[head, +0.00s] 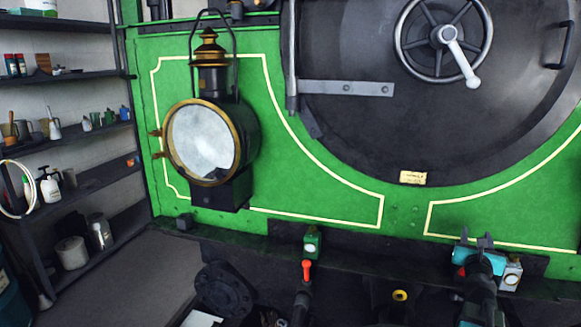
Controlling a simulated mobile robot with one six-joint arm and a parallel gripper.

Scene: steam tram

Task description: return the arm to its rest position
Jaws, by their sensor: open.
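My gripper (476,240) is at the lower right, in front of the dark ledge below the green tram front. Its two dark fingers point up and stand apart, with nothing visible between them. The turquoise part of my arm shows just below the fingers, and the rest of the arm runs down out of the picture. A small grey box with a round white face (511,277) is right beside the gripper; I cannot tell whether they touch.
A brass-rimmed lamp (203,142) hangs on the green front (290,190). A handwheel (444,36) sits on the round black door (350,130). A red-handled valve (306,268) and green box (312,244) are left of the gripper. Loaded shelves (95,180) stand at left.

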